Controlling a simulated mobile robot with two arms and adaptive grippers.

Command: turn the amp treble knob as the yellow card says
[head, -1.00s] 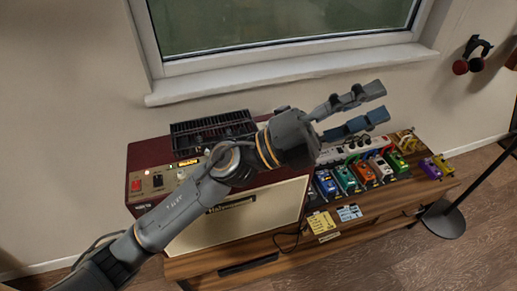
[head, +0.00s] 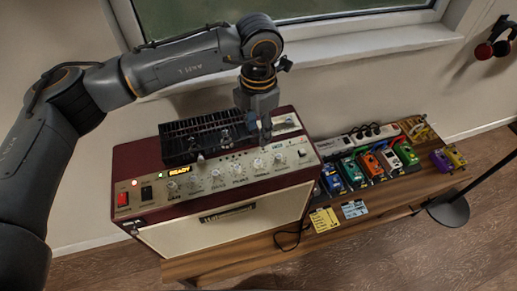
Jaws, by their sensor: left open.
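The amp has a dark red case (head: 128,160) and a cream front panel with a row of several pale knobs (head: 237,169). The labels under the knobs are too small to read surely, so I cannot tell which is treble. A display on the panel reads READY. My left gripper (head: 259,136) points down, open, above the right half of the amp, just behind the knob row. I cannot tell whether it touches anything. My right gripper is out of view.
A black slatted grille (head: 190,142) sits on the amp top, left of my gripper. Several coloured pedals (head: 370,165) and a white power strip (head: 345,141) stand on the bench (head: 375,222) to the right. The window sill runs behind.

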